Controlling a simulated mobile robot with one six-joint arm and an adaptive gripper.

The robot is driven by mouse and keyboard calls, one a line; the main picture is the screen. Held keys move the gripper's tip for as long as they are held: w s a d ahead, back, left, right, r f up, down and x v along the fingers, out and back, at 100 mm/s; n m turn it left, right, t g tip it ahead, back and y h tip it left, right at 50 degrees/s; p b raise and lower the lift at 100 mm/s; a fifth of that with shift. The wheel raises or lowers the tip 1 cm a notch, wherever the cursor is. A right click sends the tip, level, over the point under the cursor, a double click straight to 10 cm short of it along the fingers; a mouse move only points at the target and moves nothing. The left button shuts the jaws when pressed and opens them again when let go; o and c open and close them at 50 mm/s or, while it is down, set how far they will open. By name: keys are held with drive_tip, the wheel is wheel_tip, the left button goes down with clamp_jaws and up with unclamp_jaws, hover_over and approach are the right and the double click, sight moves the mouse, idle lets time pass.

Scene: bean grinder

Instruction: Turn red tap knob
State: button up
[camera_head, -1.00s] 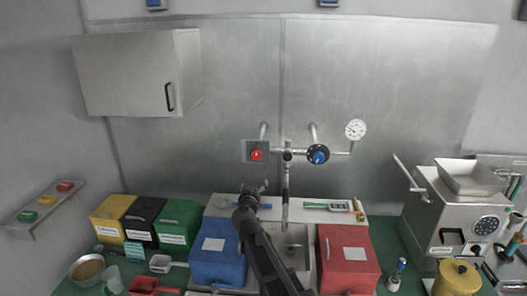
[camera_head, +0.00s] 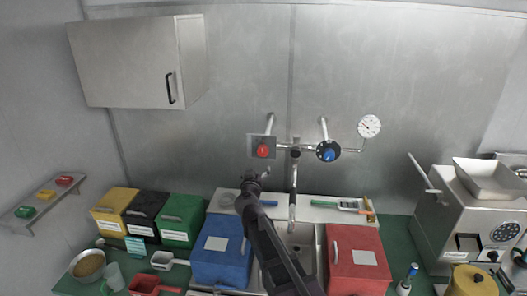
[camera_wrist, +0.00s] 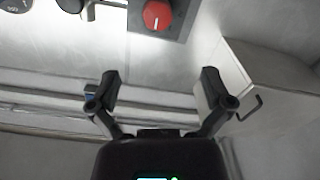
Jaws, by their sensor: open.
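The red tap knob (camera_head: 263,151) sits on a square grey plate on the steel back wall, at the left end of the tap pipework. It also shows in the wrist view (camera_wrist: 157,15), at the top edge, with a white line on its face. My gripper (camera_head: 258,174) is just below the knob in the head view. In the wrist view my gripper (camera_wrist: 160,76) has its two fingers spread, with nothing between them. The knob lies beyond the fingertips, apart from them.
A blue tap knob (camera_head: 328,152) and a gauge (camera_head: 369,126) are right of the red knob. The spout (camera_head: 294,185) hangs over the sink, close right of my gripper. A wall cabinet (camera_head: 125,62) is at the upper left. Blue (camera_head: 222,252) and red (camera_head: 355,262) boxes flank the sink.

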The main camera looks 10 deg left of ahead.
sight(262, 152)
drive_tip(key=w, duration=1.4)
drive_tip(key=shift+d, duration=0.3)
drive_tip(key=c, duration=1.1)
drive_tip(key=shift+a, duration=0.2)
drive_tip(key=shift+c, duration=0.2)
drive_tip(key=shift+d, duration=0.2)
